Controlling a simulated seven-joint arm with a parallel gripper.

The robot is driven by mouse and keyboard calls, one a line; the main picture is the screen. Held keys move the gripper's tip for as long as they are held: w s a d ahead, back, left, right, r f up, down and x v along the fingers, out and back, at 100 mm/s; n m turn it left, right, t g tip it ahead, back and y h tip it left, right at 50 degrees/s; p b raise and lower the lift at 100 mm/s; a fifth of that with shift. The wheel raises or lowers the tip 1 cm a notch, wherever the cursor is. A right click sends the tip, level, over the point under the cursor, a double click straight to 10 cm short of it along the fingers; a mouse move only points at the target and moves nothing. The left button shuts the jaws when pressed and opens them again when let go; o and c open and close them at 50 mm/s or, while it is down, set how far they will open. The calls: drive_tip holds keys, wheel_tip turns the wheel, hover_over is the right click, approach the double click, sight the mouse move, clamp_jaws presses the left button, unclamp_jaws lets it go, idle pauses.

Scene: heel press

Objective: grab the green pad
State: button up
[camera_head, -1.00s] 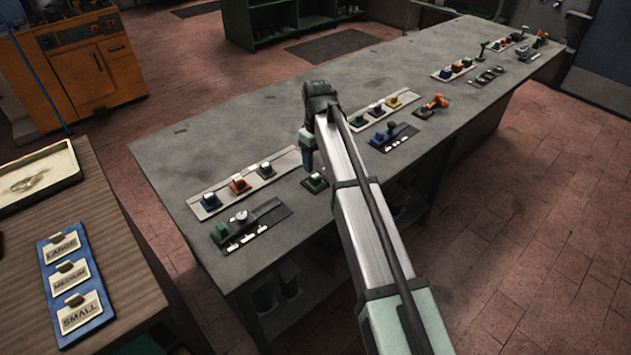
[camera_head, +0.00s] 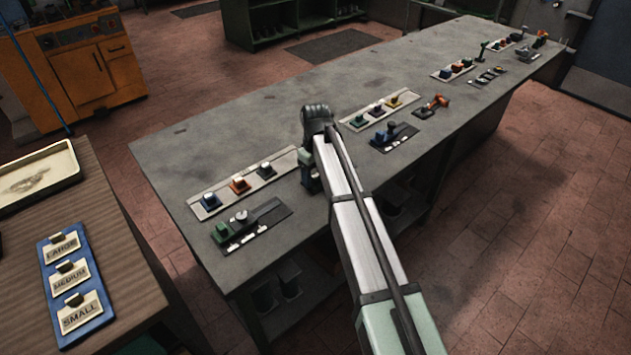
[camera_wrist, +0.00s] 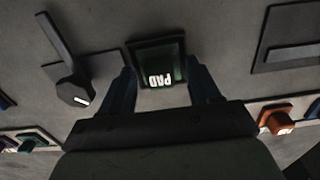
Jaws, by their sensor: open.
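The green pad (camera_wrist: 158,60) is a small dark green block marked PAD on a dark square base, on the grey bench top. My gripper (camera_wrist: 160,70) is open, with one dark finger on each side of the pad's near part. The fingertips look close to its sides; whether they touch it I cannot tell. In the head view my gripper (camera_head: 311,182) is down at the bench and hides nearly all of the pad.
A black lever fixture (camera_wrist: 68,75) lies left of the pad in the wrist view; an orange piece (camera_wrist: 277,118) is at right. In the head view, a pale strip with several blocks (camera_head: 247,180) and a dark fixture (camera_head: 262,225) lie left of my gripper.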

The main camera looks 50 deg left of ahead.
drive_tip(key=c, duration=1.1)
clamp_jaws()
drive_tip(key=shift+r, duration=0.15)
